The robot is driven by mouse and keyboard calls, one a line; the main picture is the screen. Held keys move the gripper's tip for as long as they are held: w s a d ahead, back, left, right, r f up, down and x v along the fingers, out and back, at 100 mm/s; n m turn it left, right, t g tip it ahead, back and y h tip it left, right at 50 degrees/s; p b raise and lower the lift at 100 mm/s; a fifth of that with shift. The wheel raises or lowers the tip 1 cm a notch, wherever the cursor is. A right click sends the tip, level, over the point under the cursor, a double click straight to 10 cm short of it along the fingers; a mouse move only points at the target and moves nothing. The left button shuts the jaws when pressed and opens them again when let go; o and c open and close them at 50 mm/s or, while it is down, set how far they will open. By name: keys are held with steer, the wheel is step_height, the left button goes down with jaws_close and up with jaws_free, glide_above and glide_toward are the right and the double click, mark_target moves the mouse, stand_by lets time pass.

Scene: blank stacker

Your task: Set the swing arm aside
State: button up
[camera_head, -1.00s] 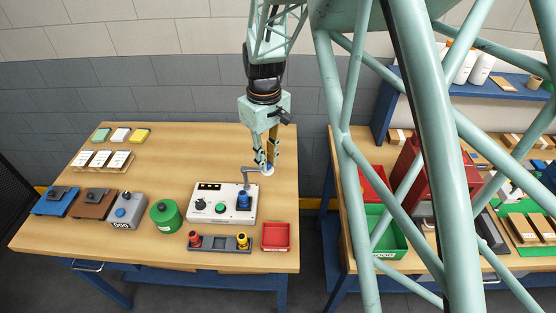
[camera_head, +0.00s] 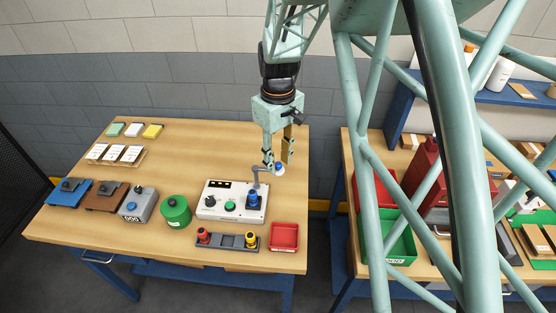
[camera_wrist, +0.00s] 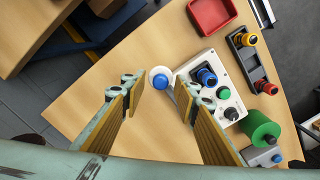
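The swing arm (camera_head: 259,171) is a grey bar at the back right of the white control box (camera_head: 212,214). Its end has a blue knob (camera_head: 279,168) on a white disc, out past the box over bare table. In the wrist view the blue knob (camera_wrist: 160,82) shows between and just beyond my fingertips. My gripper (camera_head: 278,161) points down at the knob with its fingers apart; in the wrist view the gripper (camera_wrist: 161,92) is open, with a gap on both sides of the knob. The right finger hides part of the bar there.
On the box are a blue button (camera_head: 252,201), a green button (camera_head: 230,205) and a black dial. A red tray (camera_head: 285,236) and a dark strip with red and yellow knobs (camera_head: 227,242) lie in front. A green canister (camera_head: 175,211) stands left. Table behind the box is clear.

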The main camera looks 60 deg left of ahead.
mark_target(278, 163)
steer(key=shift+r, duration=0.15)
step_height(278, 163, up, 12)
stand_by(0.7)
stand_by(0.6)
